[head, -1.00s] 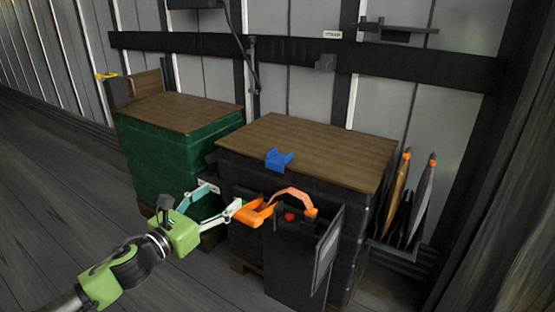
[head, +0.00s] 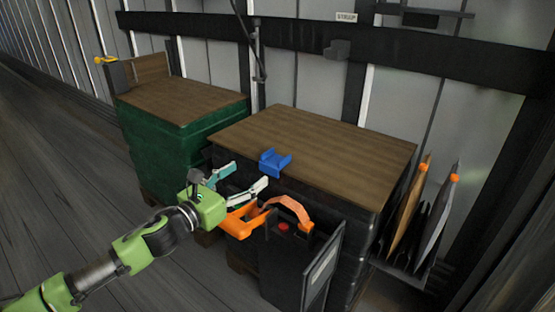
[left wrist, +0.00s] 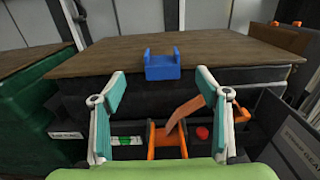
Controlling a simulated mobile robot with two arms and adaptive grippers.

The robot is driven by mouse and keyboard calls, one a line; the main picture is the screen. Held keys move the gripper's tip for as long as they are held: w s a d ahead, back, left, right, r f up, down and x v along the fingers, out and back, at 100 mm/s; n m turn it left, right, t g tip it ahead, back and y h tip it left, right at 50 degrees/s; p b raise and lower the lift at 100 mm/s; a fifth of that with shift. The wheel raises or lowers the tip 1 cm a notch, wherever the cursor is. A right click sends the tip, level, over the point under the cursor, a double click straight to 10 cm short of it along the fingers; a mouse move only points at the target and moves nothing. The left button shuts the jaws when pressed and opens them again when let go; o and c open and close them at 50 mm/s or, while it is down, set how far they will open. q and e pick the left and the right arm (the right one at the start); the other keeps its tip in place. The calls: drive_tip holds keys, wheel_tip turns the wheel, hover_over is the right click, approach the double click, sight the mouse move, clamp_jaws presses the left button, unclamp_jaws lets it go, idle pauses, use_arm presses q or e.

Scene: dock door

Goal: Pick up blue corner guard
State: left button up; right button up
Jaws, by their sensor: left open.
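The blue corner guard (head: 275,162) sits at the front edge of the wooden top of the black stack (head: 320,140). In the left wrist view the guard (left wrist: 162,66) is upright, a small channel shape with two raised ends, straight ahead and beyond the fingertips. My left gripper (head: 246,176) is open and empty, just in front of the stack's front face and a little left of and below the guard. In the left wrist view its two fingers (left wrist: 161,78) stand apart on either side of the guard without touching it. My right gripper is out of view.
An orange tape dispenser (head: 245,222) and a dark box with a red button (head: 283,227) are at the stack's front, close below my left gripper. A green stack (head: 160,150) stands to the left. Orange-tipped boards (head: 410,215) lean at right.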

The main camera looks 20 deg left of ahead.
use_arm(q)
approach(274, 161)
drive_tip(key=w+d+r, duration=0.1)
drive_tip(key=w+r, duration=0.1)
drive_tip(key=w, duration=0.1)
drive_tip(key=x, duration=0.3)
drive_tip(key=b+x, duration=0.1)
drive_tip(key=x, duration=0.2)
drive_tip(key=shift+w+d+f, duration=0.1)
drive_tip(key=shift+f, duration=0.15)
drive_tip(key=shift+w+d, duration=0.1)
drive_tip(key=shift+w, duration=0.2)
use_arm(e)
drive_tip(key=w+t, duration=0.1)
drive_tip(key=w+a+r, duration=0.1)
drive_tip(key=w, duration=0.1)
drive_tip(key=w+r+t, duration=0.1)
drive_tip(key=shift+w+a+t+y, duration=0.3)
use_arm(q)
drive_tip(key=c, duration=1.2)
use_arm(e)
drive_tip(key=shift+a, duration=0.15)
